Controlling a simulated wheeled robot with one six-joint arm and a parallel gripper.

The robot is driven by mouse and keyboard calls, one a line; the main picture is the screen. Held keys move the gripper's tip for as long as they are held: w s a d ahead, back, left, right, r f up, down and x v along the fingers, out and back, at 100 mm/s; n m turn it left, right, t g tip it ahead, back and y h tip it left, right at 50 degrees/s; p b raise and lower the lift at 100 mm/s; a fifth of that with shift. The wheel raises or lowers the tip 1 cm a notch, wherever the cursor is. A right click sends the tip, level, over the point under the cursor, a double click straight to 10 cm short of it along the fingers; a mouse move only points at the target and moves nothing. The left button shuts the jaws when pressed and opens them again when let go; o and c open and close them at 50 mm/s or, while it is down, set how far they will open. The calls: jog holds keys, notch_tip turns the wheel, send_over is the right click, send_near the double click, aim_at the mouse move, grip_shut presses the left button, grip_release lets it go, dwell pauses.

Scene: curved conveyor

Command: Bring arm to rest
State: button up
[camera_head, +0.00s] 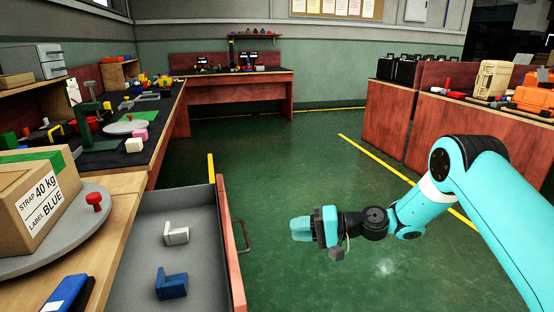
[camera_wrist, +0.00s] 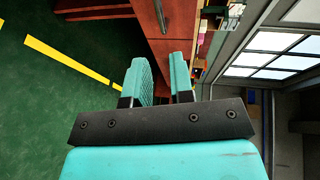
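My teal arm reaches in from the right side of the head view. My gripper (camera_head: 301,229) hangs in the air over the green floor, to the right of the open drawer and apart from it. In the wrist view, the two teal fingers of my gripper (camera_wrist: 165,82) stand apart with a gap between them and nothing held there. The wrist view is turned on its side.
An open grey drawer (camera_head: 135,272) holds a white bracket (camera_head: 176,234) and a blue bracket (camera_head: 171,284). A cardboard box (camera_head: 35,205) stands on a grey turntable (camera_head: 92,222). Red-brown benches (camera_head: 398,117) line the right. Open floor (camera_head: 290,150) lies ahead.

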aim_at(245, 231)
jog(key=b+x, duration=0.1)
jog(key=x, duration=1.3)
jog(key=shift+a+f+b, duration=0.1)
jog(key=shift+a+b, duration=0.05)
jog(key=shift+b, duration=0.25)
